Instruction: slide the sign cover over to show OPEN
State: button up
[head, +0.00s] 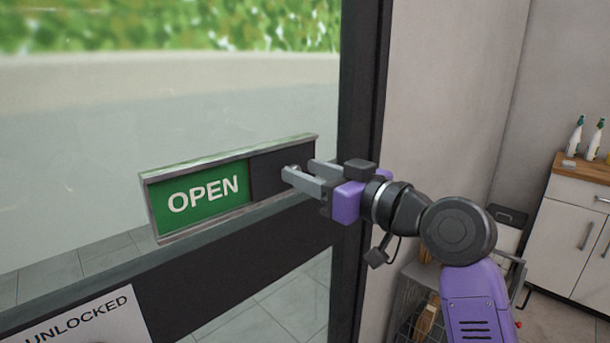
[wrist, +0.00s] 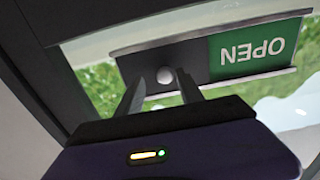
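The sign on the door has a metal frame (head: 152,207). Its green OPEN panel (head: 204,195) shows in full at the left, and it appears upside down in the wrist view (wrist: 252,50). The dark sliding cover (head: 268,175) sits over the right part of the sign and also shows in the wrist view (wrist: 190,58). A small pale round knob (wrist: 165,76) stands on the cover. My gripper (head: 300,175) is at the cover, its fingers (wrist: 160,84) apart with the knob between or just beyond the tips. Contact with the knob cannot be told.
The sign is on a glass door with a dark frame (head: 362,100). An UNLOCKED notice (head: 85,318) is at the lower left. At the right are a white cabinet (head: 575,235) with bottles (head: 575,136) on top and a wire basket (head: 425,310) below my arm.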

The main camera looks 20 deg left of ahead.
jog(key=shift+s, duration=0.1)
jog(key=v, duration=0.7)
jog(key=shift+d+b, duration=0.35)
jog(key=shift+b, duration=0.05)
jog(key=shift+s, duration=0.1)
